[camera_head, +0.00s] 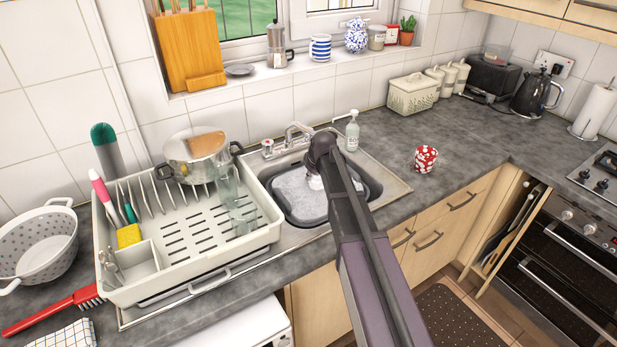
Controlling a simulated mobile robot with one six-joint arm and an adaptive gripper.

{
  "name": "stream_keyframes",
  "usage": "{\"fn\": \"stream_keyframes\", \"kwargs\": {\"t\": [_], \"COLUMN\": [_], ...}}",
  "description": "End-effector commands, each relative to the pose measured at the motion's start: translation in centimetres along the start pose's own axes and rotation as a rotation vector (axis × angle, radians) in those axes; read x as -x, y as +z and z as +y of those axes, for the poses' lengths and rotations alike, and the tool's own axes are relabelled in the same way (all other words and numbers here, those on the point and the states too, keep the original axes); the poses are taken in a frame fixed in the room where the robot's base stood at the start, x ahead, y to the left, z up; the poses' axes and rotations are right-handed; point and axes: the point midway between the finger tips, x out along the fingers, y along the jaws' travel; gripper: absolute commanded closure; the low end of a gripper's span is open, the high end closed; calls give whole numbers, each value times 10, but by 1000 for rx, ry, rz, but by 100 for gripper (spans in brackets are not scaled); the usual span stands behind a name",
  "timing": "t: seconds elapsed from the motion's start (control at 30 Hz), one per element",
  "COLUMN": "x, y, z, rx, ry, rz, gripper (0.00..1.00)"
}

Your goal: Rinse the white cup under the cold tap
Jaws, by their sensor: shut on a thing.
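My gripper (315,172) points down over the sink, mostly hidden behind my own wrist and arm. It is shut on a small white thing (315,183), which appears to be the white cup; only a sliver of it shows. The sink basin (368,190) holds a grey tub with whitish suds (290,190) below the gripper. The chrome tap spout (298,130) stands at the back of the sink, just behind my wrist. A tap handle with a red mark (267,147) is to its left. I cannot make out the cold handle or whether water runs.
A soap bottle (352,131) is behind right.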

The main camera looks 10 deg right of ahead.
Motion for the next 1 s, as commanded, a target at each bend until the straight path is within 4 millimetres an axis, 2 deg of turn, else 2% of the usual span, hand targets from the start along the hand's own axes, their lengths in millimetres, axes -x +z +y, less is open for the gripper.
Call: {"fn": "stream_keyframes", "kwargs": {"t": [1.0], "x": [1], "y": [5], "z": [11], "rx": [0], "ry": [0], "rz": [0], "gripper": [100]}}
